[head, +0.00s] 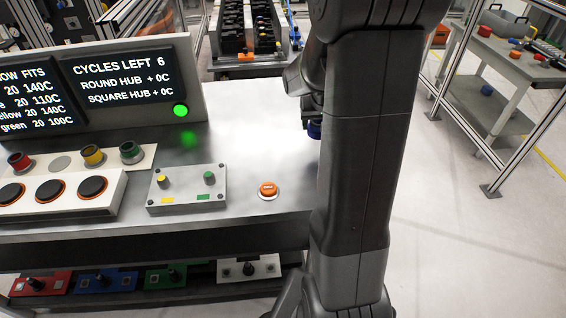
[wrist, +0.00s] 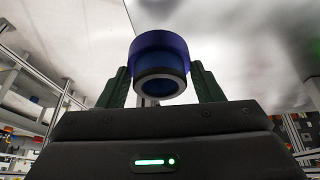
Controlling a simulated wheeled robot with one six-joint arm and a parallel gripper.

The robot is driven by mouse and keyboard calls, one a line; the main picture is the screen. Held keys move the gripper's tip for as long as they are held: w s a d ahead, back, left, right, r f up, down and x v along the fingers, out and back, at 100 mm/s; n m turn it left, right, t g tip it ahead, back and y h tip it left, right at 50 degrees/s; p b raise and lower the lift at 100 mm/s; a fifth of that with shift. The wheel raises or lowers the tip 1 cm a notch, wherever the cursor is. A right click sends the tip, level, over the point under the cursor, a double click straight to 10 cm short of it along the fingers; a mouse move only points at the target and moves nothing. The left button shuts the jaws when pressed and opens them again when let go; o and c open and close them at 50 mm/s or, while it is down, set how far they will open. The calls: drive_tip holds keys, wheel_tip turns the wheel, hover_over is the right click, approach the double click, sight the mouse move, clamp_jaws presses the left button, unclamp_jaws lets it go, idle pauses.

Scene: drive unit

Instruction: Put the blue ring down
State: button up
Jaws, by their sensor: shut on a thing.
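The blue ring (wrist: 161,55) is in my gripper (wrist: 160,80), between its two dark green fingers in the wrist view. Its dark inner bore faces the camera. In the head view a small part of the blue ring (head: 314,130) shows at the left side of my arm, near the right end of the metal bench. My arm hides most of the gripper and the ring there. I cannot tell whether the ring touches the bench top.
The metal bench (head: 240,150) has bare room behind the orange button (head: 268,189). A box with yellow and green knobs (head: 187,188) stands left of the button. Red, yellow and green rings sit on a white plate (head: 60,163) farther left. A display (head: 120,75) reads "CYCLES LEFT 6".

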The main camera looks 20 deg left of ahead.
drive_tip(key=s+a+r+n+y+b, duration=0.1)
drive_tip(key=s+a+r+n+b, duration=0.15)
drive_tip(key=s+a, duration=0.45)
approach(283, 152)
drive_tip(key=shift+g, duration=0.4)
drive_tip(key=x, duration=0.5)
drive_tip(key=shift+w+a, duration=0.1)
drive_tip(key=shift+w, duration=0.35)
drive_tip(key=shift+f, duration=0.1)
drive_tip(key=o, duration=1.3)
drive_tip(key=shift+f, duration=0.1)
drive_tip(key=shift+r, duration=0.3)
drive_tip(key=p+v, duration=0.1)
drive_tip(key=v, duration=1.1)
drive_tip(key=shift+f, duration=0.1)
